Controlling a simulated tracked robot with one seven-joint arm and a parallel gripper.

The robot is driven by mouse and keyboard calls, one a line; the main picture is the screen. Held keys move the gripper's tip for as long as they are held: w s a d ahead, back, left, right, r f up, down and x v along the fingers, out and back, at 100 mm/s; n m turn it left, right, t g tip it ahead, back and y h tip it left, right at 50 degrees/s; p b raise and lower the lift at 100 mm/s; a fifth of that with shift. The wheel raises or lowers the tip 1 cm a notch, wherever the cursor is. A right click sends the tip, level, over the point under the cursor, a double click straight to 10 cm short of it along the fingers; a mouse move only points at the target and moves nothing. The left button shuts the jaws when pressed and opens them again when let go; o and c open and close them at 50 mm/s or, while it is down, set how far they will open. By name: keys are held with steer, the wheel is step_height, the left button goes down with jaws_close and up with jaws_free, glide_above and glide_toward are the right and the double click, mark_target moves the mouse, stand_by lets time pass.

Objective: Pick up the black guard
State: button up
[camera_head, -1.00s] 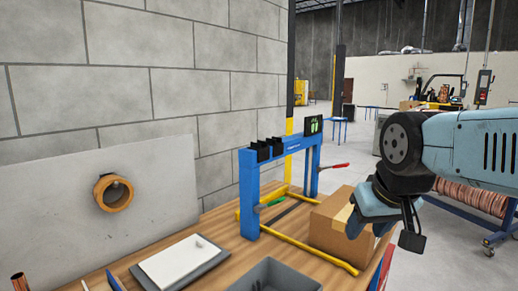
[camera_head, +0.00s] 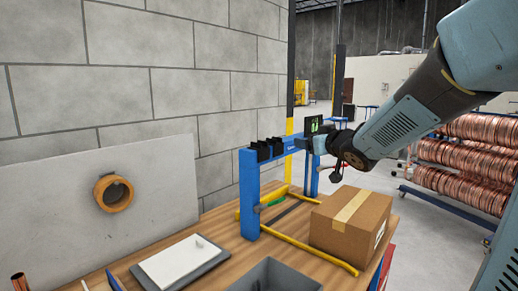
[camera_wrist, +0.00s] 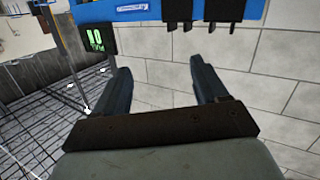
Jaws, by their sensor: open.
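Several black pieces (camera_head: 265,149) sit in a row on the top beam of the blue frame (camera_head: 249,196); I cannot tell which one is the black guard. In the wrist view the black pieces (camera_wrist: 222,12) stick out from the blue beam (camera_wrist: 115,10) at the top edge, partly cut off. My gripper (camera_wrist: 160,68) is open and empty there, its two fingers pointing toward the beam, apart from the pieces. In the head view my gripper (camera_head: 312,143) is beside the right end of the beam, partly hidden by its own arm.
A black display with green marks (camera_head: 314,124) stands at the beam's right end, close to my gripper. A cardboard box (camera_head: 350,222), a grey bin (camera_head: 275,276) and a white-topped tray (camera_head: 180,262) are on the wooden table (camera_head: 222,221). A grey block wall (camera_head: 180,50) rises behind.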

mark_target(255, 142)
steer(key=shift+w+a+f+n+g+y, duration=0.6)
steer(key=shift+w+a+y, duration=1.05)
steer(key=shift+a, duration=1.05)
steer(key=shift+w+a+f+n+g+y, duration=0.35)
steer(key=shift+w+a+n+y, duration=0.55)
steer(key=shift+w+a, duration=1.5)
steer(key=shift+w+a+f+n+g+y, duration=0.55)
steer(key=shift+w+a+y, duration=1)
steer(key=shift+a, duration=1.4)
steer(key=shift+r, duration=0.15)
steer(key=c, duration=1.1)
steer(key=shift+o, duration=0.2)
